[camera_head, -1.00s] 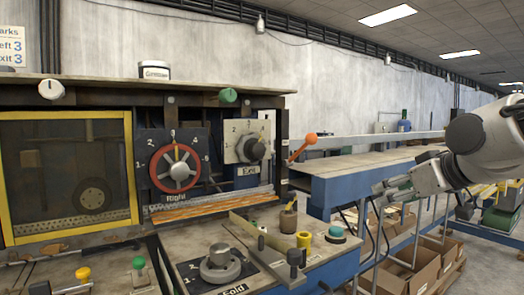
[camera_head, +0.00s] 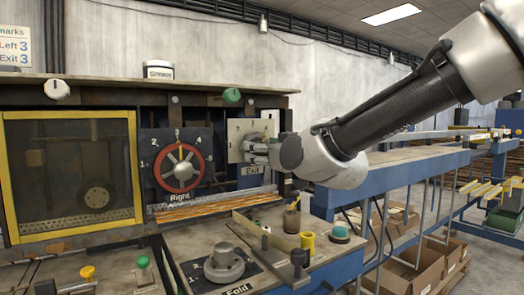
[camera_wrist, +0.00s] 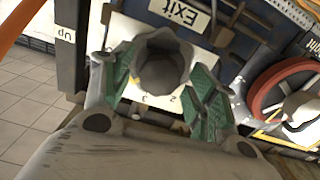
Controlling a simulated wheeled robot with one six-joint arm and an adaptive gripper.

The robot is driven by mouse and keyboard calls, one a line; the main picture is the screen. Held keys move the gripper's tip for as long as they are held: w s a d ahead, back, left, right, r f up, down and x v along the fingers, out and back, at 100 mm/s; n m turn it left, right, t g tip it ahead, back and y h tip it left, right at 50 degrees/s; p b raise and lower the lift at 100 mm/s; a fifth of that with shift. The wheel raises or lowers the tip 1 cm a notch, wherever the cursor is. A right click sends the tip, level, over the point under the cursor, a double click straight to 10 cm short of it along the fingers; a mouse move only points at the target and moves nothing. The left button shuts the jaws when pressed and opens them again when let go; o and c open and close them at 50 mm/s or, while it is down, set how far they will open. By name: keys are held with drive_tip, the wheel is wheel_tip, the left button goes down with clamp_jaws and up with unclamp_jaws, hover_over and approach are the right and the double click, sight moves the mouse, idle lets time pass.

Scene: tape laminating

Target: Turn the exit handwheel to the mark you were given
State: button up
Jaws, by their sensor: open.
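The exit handwheel, a grey knob (camera_wrist: 160,72) on a white dial plate (camera_wrist: 150,98), sits between my gripper's green fingers in the wrist view. My gripper (camera_wrist: 165,78) is open around the knob; I cannot tell whether either finger touches it. Digits 2 and 3 show upside down on the plate, but the knob's pointer cannot be made out. In the head view my gripper (camera_head: 262,151) is in front of the exit dial plate (camera_head: 236,135) and hides most of the knob.
The red right handwheel (camera_head: 157,173) is left of the exit dial; it also shows in the wrist view (camera_wrist: 262,88). Below are the fold knob (camera_head: 222,264), a brown cup (camera_head: 292,220) and a yellow cylinder (camera_head: 308,241). An orange lever crosses the wrist view's corner (camera_wrist: 18,22).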

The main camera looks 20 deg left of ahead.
drive_tip(key=shift+w+a, duration=0.35)
drive_tip(key=c, duration=1)
drive_tip(key=shift+c, duration=0.2)
drive_tip(key=shift+m, duration=0.3)
drive_tip(key=m, duration=0.3)
drive_tip(key=shift+m, duration=2.4)
